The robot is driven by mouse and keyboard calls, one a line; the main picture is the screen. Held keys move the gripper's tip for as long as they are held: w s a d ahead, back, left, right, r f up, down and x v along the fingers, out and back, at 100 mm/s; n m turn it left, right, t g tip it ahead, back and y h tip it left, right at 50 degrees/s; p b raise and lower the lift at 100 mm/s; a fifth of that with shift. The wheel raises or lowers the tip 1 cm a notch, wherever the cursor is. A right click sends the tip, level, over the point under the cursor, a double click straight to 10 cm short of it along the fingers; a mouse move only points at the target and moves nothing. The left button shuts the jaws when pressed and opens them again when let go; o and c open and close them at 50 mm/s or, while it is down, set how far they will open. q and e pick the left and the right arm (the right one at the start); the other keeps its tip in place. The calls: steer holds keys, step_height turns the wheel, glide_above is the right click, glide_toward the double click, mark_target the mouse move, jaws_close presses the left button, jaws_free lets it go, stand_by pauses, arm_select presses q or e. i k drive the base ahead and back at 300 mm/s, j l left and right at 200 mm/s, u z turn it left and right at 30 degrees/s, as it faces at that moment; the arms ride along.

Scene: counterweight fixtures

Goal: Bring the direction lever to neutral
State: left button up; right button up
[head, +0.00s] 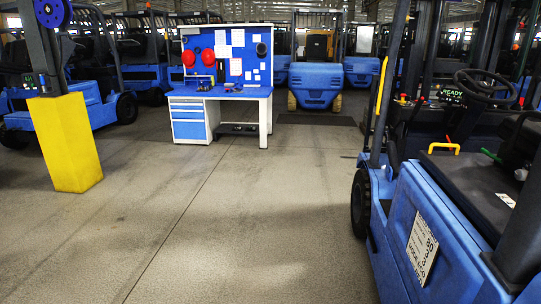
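A blue forklift (432,225) stands at the right edge of the head view, its cab open toward me. A black steering wheel (485,87) sits in the cab. Small red-tipped controls (403,98) stand left of the wheel by a dark panel. A short green handle (491,155) shows by the seat, and a yellow handle (440,147) stands on the near side. I cannot tell which of these, if any, is the direction lever, nor its position. Neither of my grippers is in view.
A display (452,95) reads "READY". A blue workbench (220,108) with a pegboard stands ahead. A yellow-wrapped column (66,142) stands at left. More forklifts (315,85) are parked behind. The concrete floor (215,225) between column and near forklift is clear.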

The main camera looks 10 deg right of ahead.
mark_target(442, 95)
steer(key=i+l+z, duration=0.1)
steer(key=i+z, duration=0.3)
steer(key=i, duration=1.75)
